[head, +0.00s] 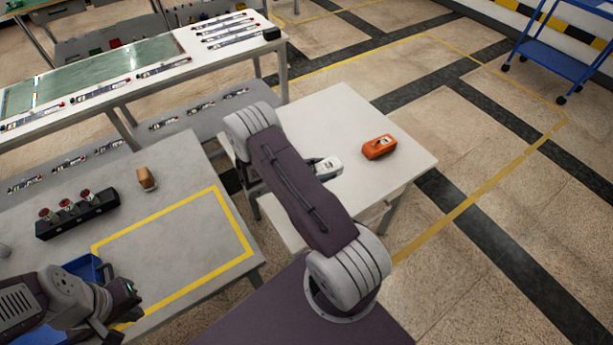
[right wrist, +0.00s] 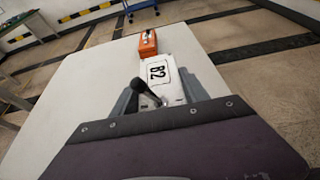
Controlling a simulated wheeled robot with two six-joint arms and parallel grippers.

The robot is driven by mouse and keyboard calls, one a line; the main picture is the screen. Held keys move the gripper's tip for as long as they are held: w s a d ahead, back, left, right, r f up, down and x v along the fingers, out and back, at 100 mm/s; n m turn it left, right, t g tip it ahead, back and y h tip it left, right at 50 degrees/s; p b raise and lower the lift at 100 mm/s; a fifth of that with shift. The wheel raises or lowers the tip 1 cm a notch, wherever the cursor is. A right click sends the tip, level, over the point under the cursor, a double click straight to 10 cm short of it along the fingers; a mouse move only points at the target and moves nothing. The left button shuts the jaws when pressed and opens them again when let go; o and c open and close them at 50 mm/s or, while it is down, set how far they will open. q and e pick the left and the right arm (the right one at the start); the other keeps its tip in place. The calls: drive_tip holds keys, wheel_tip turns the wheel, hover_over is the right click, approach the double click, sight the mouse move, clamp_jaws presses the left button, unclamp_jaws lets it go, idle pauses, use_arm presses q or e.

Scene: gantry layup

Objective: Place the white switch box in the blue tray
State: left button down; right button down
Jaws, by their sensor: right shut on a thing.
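The white switch box (head: 328,166) is on the small pale table, partly hidden by my right arm in the head view. In the right wrist view the white switch box (right wrist: 159,72) shows a "B2" label and a black lever. My right gripper (right wrist: 158,97) is shut on it, one finger at each side. The blue tray (head: 86,267) is at the lower left on the grey table, partly hidden by my left arm. My left gripper (head: 108,326) is close to the tray at the picture's bottom; its fingers are not clear.
An orange box (head: 379,147) stands just beyond the white one. The grey table holds a black block with red-topped knobs (head: 77,212), a brown object (head: 147,179) and a clear yellow-outlined area (head: 175,250). A blue cart (head: 560,50) stands far right.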

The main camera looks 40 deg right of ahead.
sight(339, 167)
drive_tip(key=s+d+r, duration=0.1)
drive_tip(key=d, duration=0.1)
drive_tip(key=s+d+r, duration=0.2)
